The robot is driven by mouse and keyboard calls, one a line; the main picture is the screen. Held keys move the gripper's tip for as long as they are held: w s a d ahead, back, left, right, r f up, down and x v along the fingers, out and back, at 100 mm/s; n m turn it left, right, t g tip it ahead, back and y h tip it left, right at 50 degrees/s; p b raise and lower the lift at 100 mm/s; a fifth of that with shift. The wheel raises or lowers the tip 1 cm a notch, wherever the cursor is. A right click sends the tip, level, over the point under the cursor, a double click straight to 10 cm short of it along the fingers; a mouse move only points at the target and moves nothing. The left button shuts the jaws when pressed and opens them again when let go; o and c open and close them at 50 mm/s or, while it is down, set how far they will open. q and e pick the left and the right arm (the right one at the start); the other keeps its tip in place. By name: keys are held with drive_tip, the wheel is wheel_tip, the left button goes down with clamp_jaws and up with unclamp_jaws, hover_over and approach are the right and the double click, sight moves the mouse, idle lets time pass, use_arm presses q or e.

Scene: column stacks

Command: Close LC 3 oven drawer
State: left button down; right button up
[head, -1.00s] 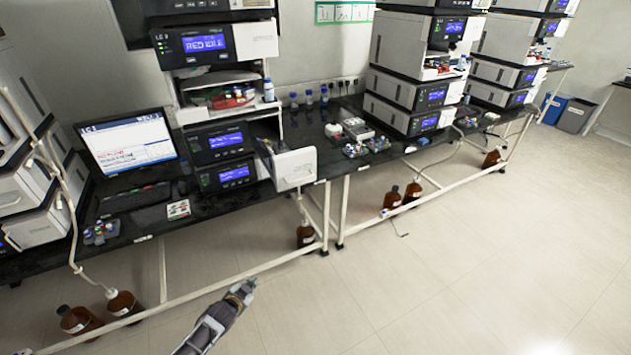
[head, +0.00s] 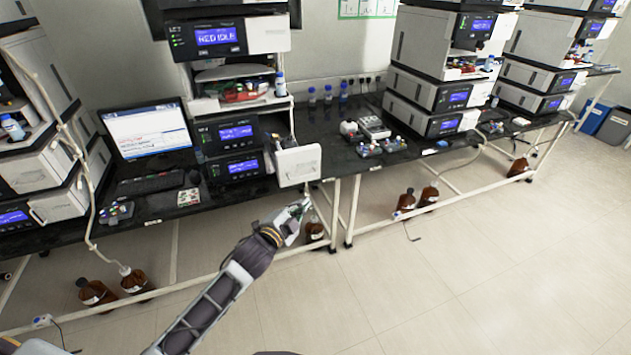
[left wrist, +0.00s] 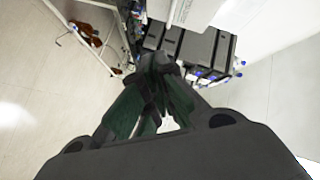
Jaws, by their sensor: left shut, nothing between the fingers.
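The LC 3 stack (head: 216,80) stands on the dark bench in the head view, with its label on the top unit. Low on its right side, the white front of the oven drawer (head: 298,166) sticks out past the bench edge, so the drawer is open. My left gripper (head: 305,204) is shut and empty, just below the drawer front and seemingly apart from it. In the left wrist view its dark fingers (left wrist: 160,62) are together, and a white panel, probably the drawer front, fills part of the top edge. My right gripper is not in view.
A monitor (head: 149,130) and keyboard stand left of the stack. Blue-capped bottles (head: 328,95) and small trays (head: 382,146) stand to the right. A brown bottle (head: 314,229) stands on the floor below the drawer, beside white bench legs. The floor in front is open.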

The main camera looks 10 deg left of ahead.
use_arm(q)
drive_tip(key=m, duration=0.1)
drive_tip(key=r+m, duration=0.1)
drive_tip(key=m, duration=0.2)
drive_tip(key=shift+s+d+r, duration=0.1)
drive_tip(key=shift+s+r, duration=0.05)
drive_tip(key=shift+r, duration=0.15)
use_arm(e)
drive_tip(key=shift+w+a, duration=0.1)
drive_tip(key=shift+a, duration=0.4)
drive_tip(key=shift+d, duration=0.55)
use_arm(q)
drive_tip(key=shift+w, duration=0.2)
